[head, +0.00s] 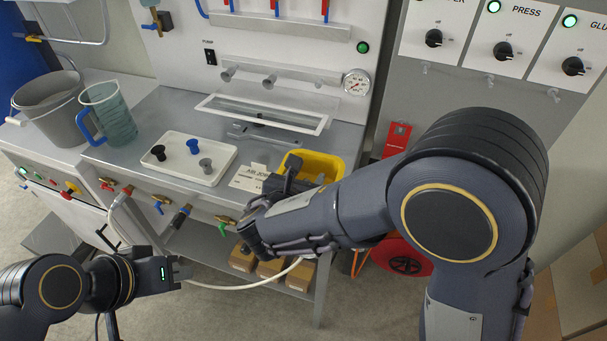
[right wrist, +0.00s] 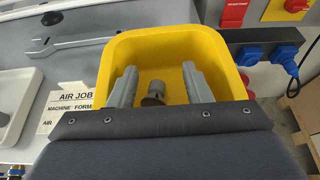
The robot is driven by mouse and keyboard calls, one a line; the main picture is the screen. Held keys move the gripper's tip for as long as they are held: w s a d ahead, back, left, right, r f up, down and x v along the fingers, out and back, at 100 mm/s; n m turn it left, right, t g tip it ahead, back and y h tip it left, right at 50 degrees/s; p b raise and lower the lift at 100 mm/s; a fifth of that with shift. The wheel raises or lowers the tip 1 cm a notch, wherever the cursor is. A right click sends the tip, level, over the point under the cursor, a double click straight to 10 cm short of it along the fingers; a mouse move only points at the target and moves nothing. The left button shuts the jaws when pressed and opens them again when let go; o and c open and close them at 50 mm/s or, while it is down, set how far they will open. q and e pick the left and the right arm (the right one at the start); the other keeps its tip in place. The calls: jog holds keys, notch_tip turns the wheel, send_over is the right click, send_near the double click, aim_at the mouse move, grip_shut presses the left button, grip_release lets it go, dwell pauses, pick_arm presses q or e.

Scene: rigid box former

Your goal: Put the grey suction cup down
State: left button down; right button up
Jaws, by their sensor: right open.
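A grey suction cup (right wrist: 153,93) is in the yellow bin (right wrist: 220,45), between the two fingers of my right gripper (right wrist: 159,68). The fingers are apart, with a gap on each side of the cup; I cannot tell how it rests on the bin floor. In the head view the yellow bin (head: 325,163) is partly hidden by my right arm, and the cup in it is not visible. Another grey cup (head: 206,166) stands in the white tray (head: 222,175) with a black and a blue one. My left gripper (head: 184,271) is low on the left, away from the bench; its jaw opening is unclear.
A paper card (head: 249,178) lies between the tray and bin. A blue-handled jug (head: 108,115) and grey bucket (head: 48,110) stand at the left. Valves (head: 180,215) and a white hose (head: 225,287) are along the bench front. Blue plugs (right wrist: 287,57) are right of the bin.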

jog(key=r+v, duration=0.1)
jog(key=v, duration=1.1)
jog(key=s+d+f+m+g, duration=0.1)
jog(key=d+f+m+g, duration=0.2)
jog(key=d+m+g, duration=0.85)
pick_arm(q)
jog(key=shift+r, duration=0.35)
pick_arm(e)
jog(key=s+d+m+t+y, duration=0.4)
jog(key=s+d+m+y, duration=0.4)
jog(key=m, duration=1.4)
jog(key=s+d, duration=0.3)
jog(key=d, duration=0.1)
jog(key=shift+d+r+m, duration=0.35)
jog(key=shift+d, duration=0.05)
jog(key=shift+s, duration=0.15)
pick_arm(q)
jog(key=shift+r+p, duration=1.75)
pick_arm(e)
jog(key=shift+r, duration=1.75)
